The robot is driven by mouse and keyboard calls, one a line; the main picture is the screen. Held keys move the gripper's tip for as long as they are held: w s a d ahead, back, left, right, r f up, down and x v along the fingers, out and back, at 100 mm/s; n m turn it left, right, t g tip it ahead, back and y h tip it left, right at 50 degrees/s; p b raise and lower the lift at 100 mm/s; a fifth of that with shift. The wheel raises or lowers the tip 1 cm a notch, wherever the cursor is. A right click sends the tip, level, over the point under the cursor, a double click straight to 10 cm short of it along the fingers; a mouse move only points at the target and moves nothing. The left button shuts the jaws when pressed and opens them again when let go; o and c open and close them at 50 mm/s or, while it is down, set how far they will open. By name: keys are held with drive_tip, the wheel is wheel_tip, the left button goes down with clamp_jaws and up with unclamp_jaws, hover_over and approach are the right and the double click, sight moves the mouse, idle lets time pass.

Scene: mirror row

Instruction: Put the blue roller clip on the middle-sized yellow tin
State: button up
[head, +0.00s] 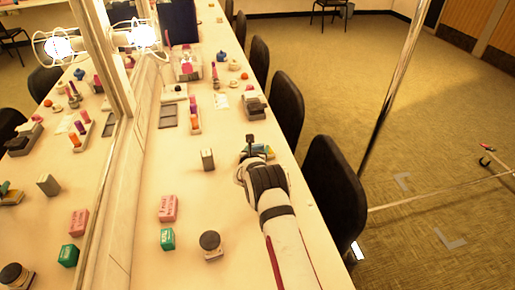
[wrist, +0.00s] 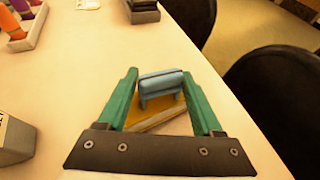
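My gripper (wrist: 160,76) points down over the counter, its two green fingers spread apart. A blue clip-like thing (wrist: 161,82) with a rounded top and short legs lies between the fingertips, close to both; firm contact does not show. Beneath and beside it is a flat yellow thing (wrist: 158,116) with a pale side. I cannot tell whether this is a tin or whether the clip rests on it. In the head view my gripper (head: 252,148) is near the counter's right edge, with the yellow thing (head: 269,155) partly hidden beside it. I make out no other yellow tins.
A grey box (head: 208,159) stands left of my gripper. A mirror lines the left; chairs (head: 334,190) line the right.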

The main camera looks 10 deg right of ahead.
drive_tip(key=o, duration=0.3)
drive_tip(key=shift+o, duration=0.2)
drive_tip(key=shift+r, duration=0.1)
drive_tip(key=v, duration=1.2)
